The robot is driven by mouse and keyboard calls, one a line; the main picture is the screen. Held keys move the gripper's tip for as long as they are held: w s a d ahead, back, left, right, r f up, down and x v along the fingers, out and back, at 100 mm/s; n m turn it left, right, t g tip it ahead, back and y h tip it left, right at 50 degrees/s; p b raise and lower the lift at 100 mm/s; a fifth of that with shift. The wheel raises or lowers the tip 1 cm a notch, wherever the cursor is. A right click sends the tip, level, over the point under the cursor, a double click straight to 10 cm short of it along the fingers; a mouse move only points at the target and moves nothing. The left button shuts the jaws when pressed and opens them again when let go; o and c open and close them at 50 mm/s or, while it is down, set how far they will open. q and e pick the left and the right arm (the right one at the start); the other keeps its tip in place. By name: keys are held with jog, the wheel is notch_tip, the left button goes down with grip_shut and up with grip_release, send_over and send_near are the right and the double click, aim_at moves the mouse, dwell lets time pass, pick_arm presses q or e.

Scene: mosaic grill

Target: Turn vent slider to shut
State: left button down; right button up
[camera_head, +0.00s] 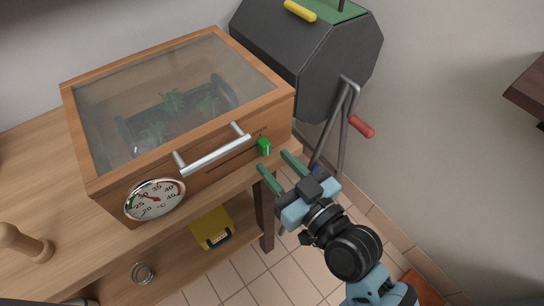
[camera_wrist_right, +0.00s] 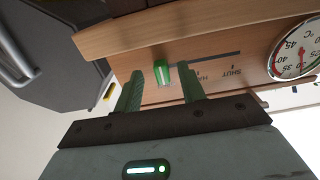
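The vent slider is a small green knob (camera_head: 264,147) at the right end of a dark slot on the front of the wooden glass-topped box (camera_head: 105,183). In the right wrist view the knob (camera_wrist_right: 161,73) shows between my finger tips, with the slot running to the right. The word SHUT is printed below the slot toward its far end from the knob; another label is partly hidden by a finger. My right gripper (camera_head: 274,160) is open and empty, its green fingers pointing at the knob, with no clear contact.
A silver bar handle (camera_head: 213,157) and a round thermometer dial (camera_head: 155,199) are on the box front, left of the knob. A dark grill (camera_head: 310,60) with a red-handled crank (camera_head: 361,126) stands at the right. A yellow object (camera_head: 211,228) sits on the lower shelf.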

jog(key=shift+x, duration=1.2)
grip_shut()
